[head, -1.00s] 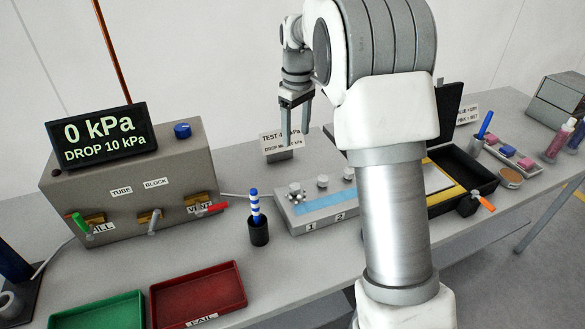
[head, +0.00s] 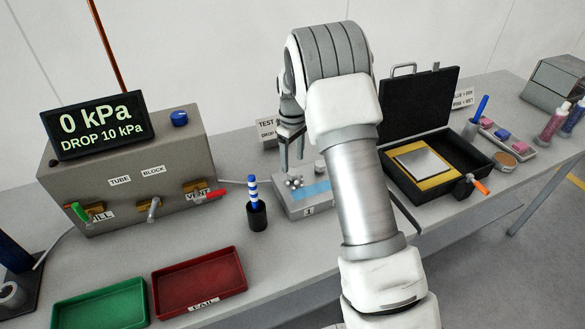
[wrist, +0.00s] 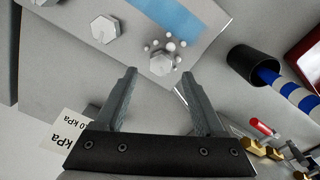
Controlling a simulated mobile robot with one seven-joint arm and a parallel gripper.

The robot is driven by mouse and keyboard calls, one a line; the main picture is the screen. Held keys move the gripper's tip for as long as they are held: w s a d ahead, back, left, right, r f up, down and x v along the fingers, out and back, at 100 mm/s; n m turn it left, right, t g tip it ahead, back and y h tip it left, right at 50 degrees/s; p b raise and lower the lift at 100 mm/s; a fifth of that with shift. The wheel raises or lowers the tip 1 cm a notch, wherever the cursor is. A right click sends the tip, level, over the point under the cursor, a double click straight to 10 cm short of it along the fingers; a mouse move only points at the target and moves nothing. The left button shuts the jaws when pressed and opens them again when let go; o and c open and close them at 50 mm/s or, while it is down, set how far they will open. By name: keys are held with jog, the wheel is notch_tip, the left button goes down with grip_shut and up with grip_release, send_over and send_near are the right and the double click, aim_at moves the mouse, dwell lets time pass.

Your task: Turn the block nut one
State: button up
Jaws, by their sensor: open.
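The grey block (head: 325,207) lies on the bench, with a light blue strip on its top and a "1" label on its front. Nut one (head: 294,182), a grey hex nut, stands at its left end; small pale bubbles or beads cluster around it. In the wrist view nut one (wrist: 162,65) shows just beyond and between my fingertips, and a second hex nut (wrist: 105,29) is to its left. My gripper (head: 292,168) is open and empty, pointing down close above nut one, apparently not touching it. My arm hides the block's right part.
A dark cup (head: 257,217) with a blue-and-white striped tool stands left of the block. The grey valve box (head: 130,185) reads 0 kPa. A red tray (head: 200,283) and green tray (head: 98,311) lie in front. An open black case (head: 437,180) is on the right.

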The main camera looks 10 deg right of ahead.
aim_at(292, 171)
jog(key=shift+f, duration=2.2)
jog(key=shift+c, duration=0.3)
grip_shut()
